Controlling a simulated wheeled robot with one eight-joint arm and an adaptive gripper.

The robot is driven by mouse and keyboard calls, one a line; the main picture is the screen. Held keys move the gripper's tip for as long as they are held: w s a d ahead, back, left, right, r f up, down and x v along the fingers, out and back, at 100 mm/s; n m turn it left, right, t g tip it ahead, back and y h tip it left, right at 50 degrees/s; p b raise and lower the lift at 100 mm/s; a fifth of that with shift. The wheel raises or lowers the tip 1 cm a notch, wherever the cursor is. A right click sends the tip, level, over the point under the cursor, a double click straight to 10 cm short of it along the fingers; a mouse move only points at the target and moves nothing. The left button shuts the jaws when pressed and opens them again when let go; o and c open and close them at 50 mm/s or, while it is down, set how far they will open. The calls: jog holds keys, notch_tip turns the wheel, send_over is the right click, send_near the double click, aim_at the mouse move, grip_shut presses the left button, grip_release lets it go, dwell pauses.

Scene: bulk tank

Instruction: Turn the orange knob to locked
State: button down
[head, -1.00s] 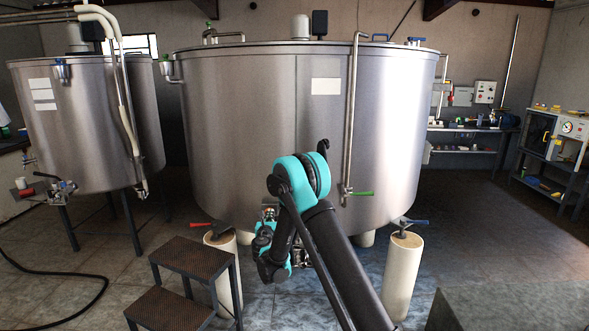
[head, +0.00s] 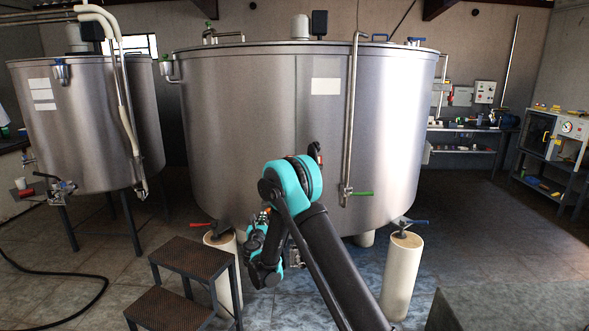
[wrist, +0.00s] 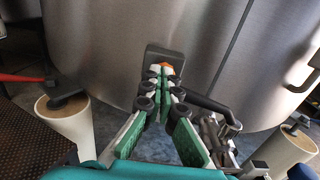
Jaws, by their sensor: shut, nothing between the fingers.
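The orange knob (wrist: 166,66) shows in the wrist view as a small orange patch in front of a dark grey block on the steel tank wall. My gripper (wrist: 164,74) is shut and empty, with its fingertips right at the knob. The fingertips cover part of the knob, so I cannot tell whether they touch it or which way it is turned. In the head view my arm hides most of the area around the knob.
The large steel tank (head: 240,120) fills the middle, on pale posts (head: 401,275). Red (head: 196,225), green (head: 363,194) and blue (head: 414,222) handles stick out around it. A dark step stool (head: 195,257) stands at front left.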

jog(key=shift+w, duration=2.85)
jog(key=shift+d+r, duration=0.1)
jog(key=shift+d, duration=0.7)
jog(key=shift+d, duration=0.65)
jog(key=shift+r, duration=0.2)
jog(key=s, duration=0.6)
